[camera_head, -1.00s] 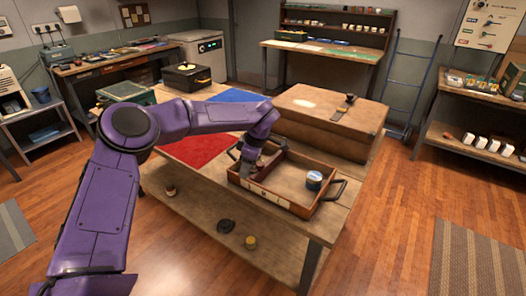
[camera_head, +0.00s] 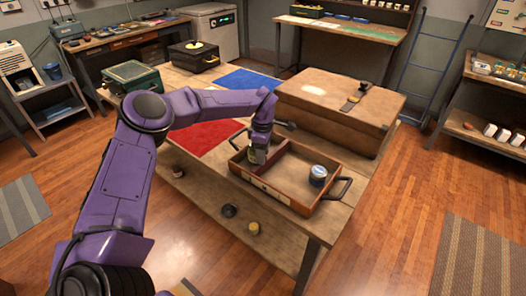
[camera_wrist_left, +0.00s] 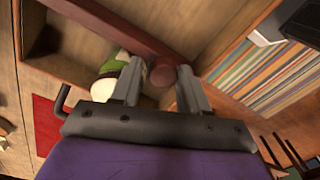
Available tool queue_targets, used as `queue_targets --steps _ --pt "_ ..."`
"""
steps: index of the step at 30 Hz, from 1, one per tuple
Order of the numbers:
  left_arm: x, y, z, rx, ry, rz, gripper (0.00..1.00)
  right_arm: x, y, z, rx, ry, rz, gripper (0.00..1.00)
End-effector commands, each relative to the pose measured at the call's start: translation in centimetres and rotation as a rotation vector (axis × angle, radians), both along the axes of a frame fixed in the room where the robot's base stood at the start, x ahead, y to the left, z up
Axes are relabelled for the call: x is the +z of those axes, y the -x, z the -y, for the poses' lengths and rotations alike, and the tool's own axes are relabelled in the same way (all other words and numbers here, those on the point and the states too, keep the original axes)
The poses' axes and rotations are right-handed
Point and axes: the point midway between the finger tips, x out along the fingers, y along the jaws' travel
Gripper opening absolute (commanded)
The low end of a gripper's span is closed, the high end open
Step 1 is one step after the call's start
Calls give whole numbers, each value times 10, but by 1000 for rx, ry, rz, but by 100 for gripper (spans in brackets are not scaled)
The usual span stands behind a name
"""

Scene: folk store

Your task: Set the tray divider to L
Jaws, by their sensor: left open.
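The wooden tray (camera_head: 290,202) with dark handles sits on the table's near right part. A reddish-brown divider (camera_head: 273,157) stands across its inside; it also shows in the left wrist view (camera_wrist_left: 118,32). A round reddish knob (camera_wrist_left: 162,72) on the divider lies between my left gripper's fingertips. My left gripper (camera_head: 257,157) is open, pointing down at the tray's left part. A jar (camera_head: 318,176) with a dark, light-topped lid stands in the right compartment. A green-and-white item (camera_wrist_left: 115,68) sits beside the left finger, partly hidden. Marks on the tray front are too small to read.
A large wooden box (camera_head: 335,112) stands behind the tray. Red (camera_head: 207,136) and blue (camera_head: 247,82) mats lie on the table to the left and behind. A lower shelf (camera_head: 205,195) holds small round items.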

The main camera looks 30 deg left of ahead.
Motion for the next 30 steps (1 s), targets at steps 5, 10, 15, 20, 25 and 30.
queue_targets --steps 5,10,15,20,25,30 --pt "-3 0 0 0 0 1 44 1 0 0 0 0 0 43" --pt "-3 0 0 0 0 1 21 0 0 0 0 0 0 43" --pt "-3 0 0 -1 0 1 0 0 0 0 0 0 0 43" --pt "-4 0 9 -4 0 0 0 -2 0 0 0 0 0 43" --pt "-5 4 51 -8 0 -1 0 -8 0 0 0 0 0 43" --pt "-5 7 96 -6 0 -1 0 -12 0 0 0 0 0 43"
